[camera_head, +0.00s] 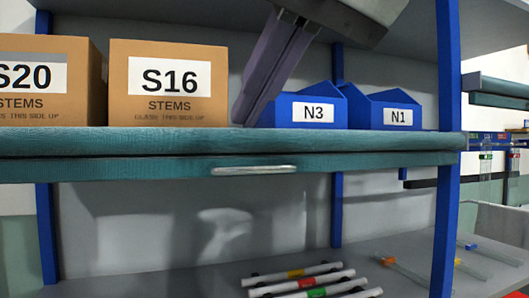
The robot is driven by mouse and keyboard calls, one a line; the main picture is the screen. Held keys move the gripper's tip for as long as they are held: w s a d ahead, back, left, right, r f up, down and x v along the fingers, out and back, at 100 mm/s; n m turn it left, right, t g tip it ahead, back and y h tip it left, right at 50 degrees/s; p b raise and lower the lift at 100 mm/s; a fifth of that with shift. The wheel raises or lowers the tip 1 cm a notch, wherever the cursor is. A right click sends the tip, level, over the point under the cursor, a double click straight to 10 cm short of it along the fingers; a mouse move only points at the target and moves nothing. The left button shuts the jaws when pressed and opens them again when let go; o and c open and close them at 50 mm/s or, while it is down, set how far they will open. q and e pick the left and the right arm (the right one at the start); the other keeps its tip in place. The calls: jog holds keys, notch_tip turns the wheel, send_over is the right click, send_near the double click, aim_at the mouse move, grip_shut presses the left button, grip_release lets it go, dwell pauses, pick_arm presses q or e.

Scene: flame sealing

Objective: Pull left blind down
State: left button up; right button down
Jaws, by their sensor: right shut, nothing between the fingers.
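A teal bar (120,168) runs across the front of the shelf bay, just under the teal shelf edge (100,141). It appears to be the lower end of the blind, and a silver handle (254,170) sits on its face. The space below the bar is open to view. My right gripper (243,117) comes down from the top, with its long grey fingers together and empty. Its tips are above the handle, near the shelf edge and apart from the handle. My left gripper is not in view.
Cardboard boxes marked S20 (50,105) and S16 (165,108) stand on the upper shelf. Blue bins N3 (303,110) and N1 (397,115) stand right of the fingers. A blue post (446,200) bounds the bay. Several white tubes (305,284) lie on the lower shelf.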

jog(key=d+r+t+h, duration=0.2)
jog(key=d+r, duration=0.2)
jog(key=b, duration=0.1)
send_over(252, 167)
jog(key=s+d, duration=0.2)
notch_tip(252, 167, down, 6)
notch_tip(252, 167, down, 2)
jog(key=shift+b, duration=0.45)
jog(key=shift+w+a+f, duration=0.1)
jog(key=shift+a+f, duration=0.05)
jog(key=shift+f, duration=0.35)
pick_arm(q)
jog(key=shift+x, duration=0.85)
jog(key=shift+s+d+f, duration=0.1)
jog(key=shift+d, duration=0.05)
